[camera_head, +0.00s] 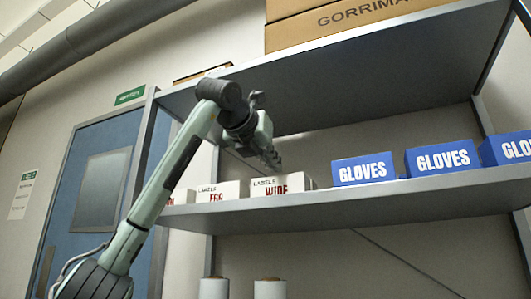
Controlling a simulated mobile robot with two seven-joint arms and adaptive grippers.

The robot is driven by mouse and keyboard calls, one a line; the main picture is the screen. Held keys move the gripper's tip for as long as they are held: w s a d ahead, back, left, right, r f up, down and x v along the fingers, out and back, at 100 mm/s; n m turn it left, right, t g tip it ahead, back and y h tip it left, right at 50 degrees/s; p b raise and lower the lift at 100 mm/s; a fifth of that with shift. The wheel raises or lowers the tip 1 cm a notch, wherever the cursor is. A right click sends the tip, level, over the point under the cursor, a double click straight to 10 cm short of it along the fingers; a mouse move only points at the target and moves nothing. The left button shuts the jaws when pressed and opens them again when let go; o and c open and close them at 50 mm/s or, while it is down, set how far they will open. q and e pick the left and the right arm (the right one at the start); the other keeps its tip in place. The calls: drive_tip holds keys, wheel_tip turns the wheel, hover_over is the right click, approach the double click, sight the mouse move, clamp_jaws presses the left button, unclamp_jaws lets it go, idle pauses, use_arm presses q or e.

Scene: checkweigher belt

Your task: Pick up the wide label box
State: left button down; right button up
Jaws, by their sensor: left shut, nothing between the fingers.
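The wide label box (283,186) is a small white carton with "LABELS" and "WIDE" in dark and red print. It stands on the middle shelf, just left of the blue glove boxes. My left gripper (273,163) is shut and empty. In the picture its fingertips show just above the top of the wide label box; whether they touch it I cannot tell. My left arm comes up from the lower left. My right gripper is not in view.
An upper shelf (370,72) with brown cartons (345,20) hangs overhead. White rolls (270,289) stand below.

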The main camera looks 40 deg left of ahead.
use_arm(q)
drive_tip(key=x, duration=0.4)
drive_tip(key=shift+w+r+p, duration=0.15)
drive_tip(key=shift+w+p, duration=0.15)
drive_tip(key=shift+f, duration=0.5)
drive_tip(key=shift+s+f+b, duration=0.15)
drive_tip(key=shift+b, duration=0.2)
drive_tip(key=shift+f, duration=0.1)
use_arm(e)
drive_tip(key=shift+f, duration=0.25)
